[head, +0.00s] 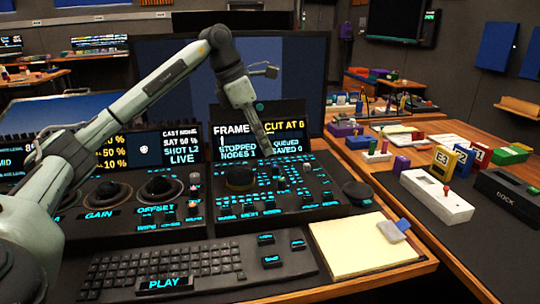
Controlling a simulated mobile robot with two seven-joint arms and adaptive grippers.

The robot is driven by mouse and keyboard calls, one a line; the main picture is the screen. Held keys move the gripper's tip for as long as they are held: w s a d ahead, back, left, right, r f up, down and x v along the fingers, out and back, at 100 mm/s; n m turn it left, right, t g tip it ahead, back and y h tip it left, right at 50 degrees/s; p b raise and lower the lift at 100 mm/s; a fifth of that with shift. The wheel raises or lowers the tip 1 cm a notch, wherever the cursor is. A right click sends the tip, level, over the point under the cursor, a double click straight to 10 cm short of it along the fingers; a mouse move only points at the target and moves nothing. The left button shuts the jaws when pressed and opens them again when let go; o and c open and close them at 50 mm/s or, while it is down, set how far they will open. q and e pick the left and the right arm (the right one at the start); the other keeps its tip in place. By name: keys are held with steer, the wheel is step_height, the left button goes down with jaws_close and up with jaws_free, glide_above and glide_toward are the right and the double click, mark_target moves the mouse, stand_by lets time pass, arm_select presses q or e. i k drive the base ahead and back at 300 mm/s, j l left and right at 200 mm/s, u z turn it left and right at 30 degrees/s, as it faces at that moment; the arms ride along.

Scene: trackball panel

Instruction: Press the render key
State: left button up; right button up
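The control panel (225,212) has a dark knob or ball (239,179) and many small keys with cyan labels. Most labels are too small to read, so I cannot tell which one is the render key. My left gripper (268,153) points down over the back of this panel, in front of its display (231,143). Its fingers look together and hold nothing visible. I cannot tell whether the tip touches a key. The display reads FRAME 1, STOPPED, CUT AT 6 and SAVED 0. My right gripper is out of view.
A keyboard (205,262) with a PLAY key (164,283) lies in front. A yellow notepad (350,246) is at its right. The GAIN and OFFSET ball panel (130,225) is left. A side table carries a white switch box (436,195) and coloured blocks.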

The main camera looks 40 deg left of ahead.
mark_target(306, 198)
steer(key=k+l, duration=0.8)
steer(key=l, duration=0.05)
